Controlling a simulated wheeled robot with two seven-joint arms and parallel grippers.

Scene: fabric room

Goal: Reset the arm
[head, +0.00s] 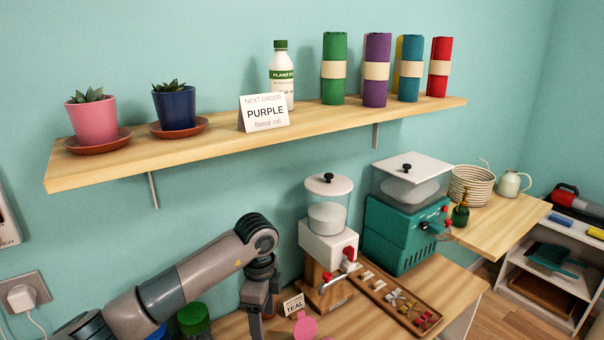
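My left arm comes in from the lower left and bends down at the wrist. My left gripper (257,318) points down over the wooden table (375,322), in front of the wall and left of the white dispenser. Its fingertips reach the bottom edge of the picture, so its opening is unclear. I see nothing held in it. My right arm and gripper are out of view.
A small "TEAL" card (293,304) and a pink object (305,326) stand just right of the gripper. The white dispenser (328,246), teal dispenser (394,240) and wooden tray (374,280) stand farther right. The wooden shelf (215,146) with fabric rolls hangs above.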

